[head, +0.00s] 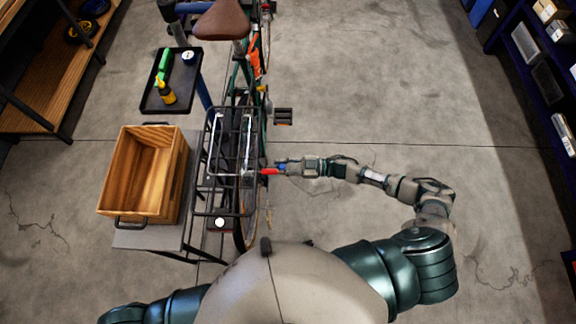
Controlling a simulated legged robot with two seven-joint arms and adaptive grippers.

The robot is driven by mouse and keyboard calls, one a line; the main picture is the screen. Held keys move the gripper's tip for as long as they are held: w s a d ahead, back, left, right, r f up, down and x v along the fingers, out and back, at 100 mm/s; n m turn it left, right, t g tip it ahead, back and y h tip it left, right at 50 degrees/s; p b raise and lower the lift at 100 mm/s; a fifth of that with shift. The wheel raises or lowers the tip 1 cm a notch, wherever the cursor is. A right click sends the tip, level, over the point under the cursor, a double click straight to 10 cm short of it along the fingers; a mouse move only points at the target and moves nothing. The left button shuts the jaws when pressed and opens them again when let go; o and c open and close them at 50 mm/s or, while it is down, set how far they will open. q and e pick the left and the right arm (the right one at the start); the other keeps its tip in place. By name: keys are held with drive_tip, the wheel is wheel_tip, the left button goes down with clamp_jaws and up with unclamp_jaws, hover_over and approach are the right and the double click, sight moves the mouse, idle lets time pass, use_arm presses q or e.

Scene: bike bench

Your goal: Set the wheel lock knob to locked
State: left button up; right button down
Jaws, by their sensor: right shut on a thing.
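The bicycle (239,75) stands upright in the middle left, with its black rear rack (222,190) towards me. My right gripper (274,171) reaches in from the right to the side of the rear wheel. It is shut on a small red piece (267,171) beside the rack, which I take for the wheel lock knob. The gripper and rack partly hide it, and I cannot tell its setting. The rear wheel (243,233) is mostly hidden under the rack. My left arm shows only at the bottom left, and its gripper is out of view.
A wooden crate (172,195) stands on a grey bench (150,239) left of the rack. A black tray (188,98) holds a green item, a yellow bottle and a small round tin. A pedal (283,116) sticks out to the right. The floor on the right is clear.

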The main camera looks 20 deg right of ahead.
drive_tip(key=c, duration=0.9)
unclamp_jaws()
drive_tip(key=shift+f, duration=0.1)
use_arm(q)
drive_tip(key=shift+a, duration=0.15)
use_arm(e)
drive_tip(key=shift+w+a, duration=0.1)
use_arm(q)
drive_tip(key=shift+a, duration=0.1)
use_arm(e)
drive_tip(key=v, duration=1.2)
